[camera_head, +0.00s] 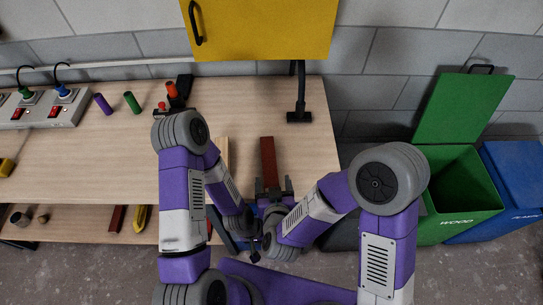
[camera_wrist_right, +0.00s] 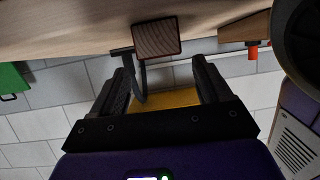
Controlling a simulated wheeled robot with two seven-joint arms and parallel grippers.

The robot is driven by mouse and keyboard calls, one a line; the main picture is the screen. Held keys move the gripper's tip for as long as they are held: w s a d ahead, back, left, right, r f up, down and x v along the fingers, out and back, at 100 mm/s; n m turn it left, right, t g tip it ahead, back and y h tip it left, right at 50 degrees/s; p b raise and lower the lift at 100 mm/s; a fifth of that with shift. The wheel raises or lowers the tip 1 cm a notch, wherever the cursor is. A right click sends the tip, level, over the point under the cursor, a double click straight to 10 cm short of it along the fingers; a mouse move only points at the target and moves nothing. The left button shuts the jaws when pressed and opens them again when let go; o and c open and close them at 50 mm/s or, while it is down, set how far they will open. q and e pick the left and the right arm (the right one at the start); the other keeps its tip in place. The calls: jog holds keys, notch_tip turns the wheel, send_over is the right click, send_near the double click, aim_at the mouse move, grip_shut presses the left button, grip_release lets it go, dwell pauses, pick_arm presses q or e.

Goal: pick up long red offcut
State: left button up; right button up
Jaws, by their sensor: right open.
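The long red offcut (camera_head: 268,160) lies on the wooden bench (camera_head: 80,160), pointing away from me, its near end by my right gripper. Its squarish end face (camera_wrist_right: 157,38) shows in the right wrist view, at the level of the fingertips. My right gripper (camera_head: 273,186) is open, a finger to each side of the near end; I cannot tell whether they touch it. The fingers (camera_wrist_right: 163,75) also show empty space between them in the wrist view. My left gripper (camera_head: 257,243) is low in front of the bench, mostly hidden beside the right arm.
A pale batten (camera_head: 222,155) lies left of the offcut, partly behind my left arm. A yellow cabinet (camera_head: 262,30) hangs above the bench. An open green wood bin (camera_head: 460,195) and a blue bin (camera_head: 515,175) stand right. A power strip (camera_head: 45,110) lies far left.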

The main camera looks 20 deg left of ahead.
aim_at(270, 174)
jog(key=shift+w+a+f, duration=0.3)
jog(key=shift+w+f, duration=0.05)
jog(key=shift+w, duration=0.05)
jog(key=shift+x, duration=2.15)
jog(key=shift+f, duration=0.1)
jog(key=shift+c, duration=0.4)
jog(key=c, duration=1)
jog(key=shift+c, duration=0.3)
